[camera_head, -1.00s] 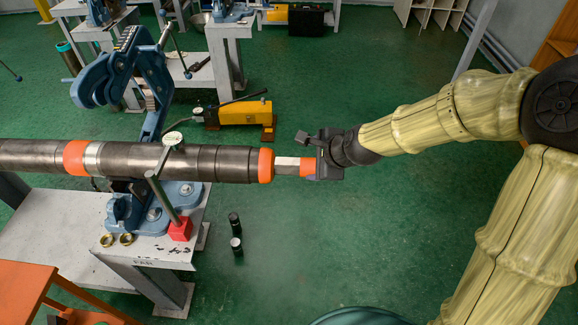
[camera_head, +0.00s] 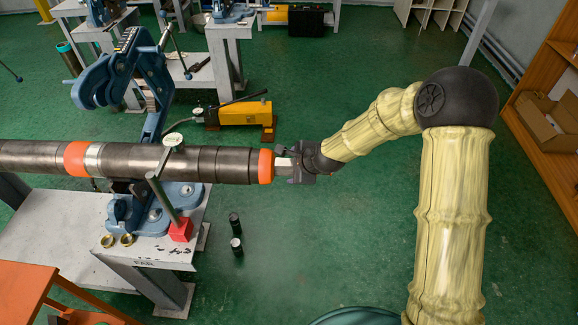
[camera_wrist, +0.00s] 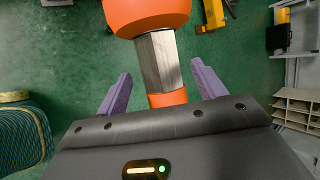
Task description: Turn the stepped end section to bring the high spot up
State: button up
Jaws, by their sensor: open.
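The long grey pipe string (camera_head: 220,165) lies level in the blue pipe vise (camera_head: 145,105). Its right end has an orange collar (camera_head: 265,166) and then a narrower bare metal section (camera_head: 283,165). In the wrist view this stepped end shows as the orange collar (camera_wrist: 147,12), a flat-sided metal section (camera_wrist: 157,60) and an orange band (camera_wrist: 167,98). My gripper (camera_head: 291,163) is at this end, and in the wrist view its purple fingers (camera_wrist: 157,85) stand apart on either side of the metal section, with gaps visible. A dial gauge (camera_head: 173,140) sits against the pipe. The high spot cannot be made out.
A grey bench (camera_head: 60,225) stands under the vise, with a red block (camera_head: 181,231) and brass rings (camera_head: 117,240) on it.

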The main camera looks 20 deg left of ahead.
aim_at(291, 169)
jog(key=x, duration=0.4)
jog(key=c, duration=1)
jog(key=shift+f+b, duration=0.2)
jog(key=shift+b, duration=0.25)
jog(key=shift+o, duration=0.2)
jog(key=shift+s+f+t+b, duration=0.1)
jog(key=shift+t+b, duration=0.3)
jog(key=shift+b, duration=0.35)
